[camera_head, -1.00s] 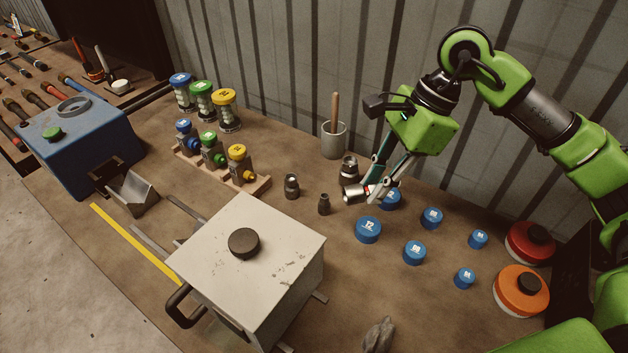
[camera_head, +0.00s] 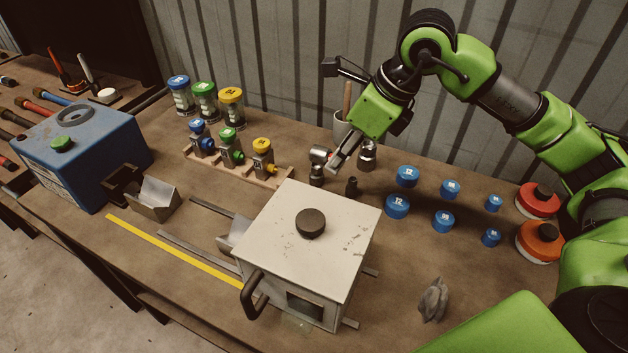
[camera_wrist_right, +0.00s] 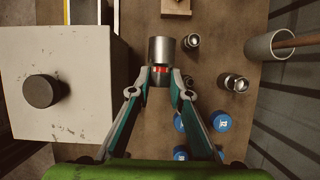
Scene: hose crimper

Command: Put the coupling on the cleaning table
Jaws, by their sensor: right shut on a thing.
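My right gripper (camera_head: 338,163) is shut on a silver coupling (camera_head: 319,154) and holds it above the workbench. In the right wrist view the coupling (camera_wrist_right: 161,49) sits between the fingertips (camera_wrist_right: 160,78), with a red band at its gripped end. Three other couplings stand on the bench below: a medium one (camera_head: 316,179), a small dark one (camera_head: 352,187) and a larger one (camera_head: 368,156). Which surface is the cleaning table I cannot tell. My left gripper is not in view.
A white machine (camera_head: 330,235) stands in front of the gripper. A wooden rack (camera_head: 275,178) with coloured caps is to the left, near a blue machine (camera_head: 80,155). A cup (camera_head: 342,130) stands behind. Several blue caps (camera_head: 397,207) lie to the right.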

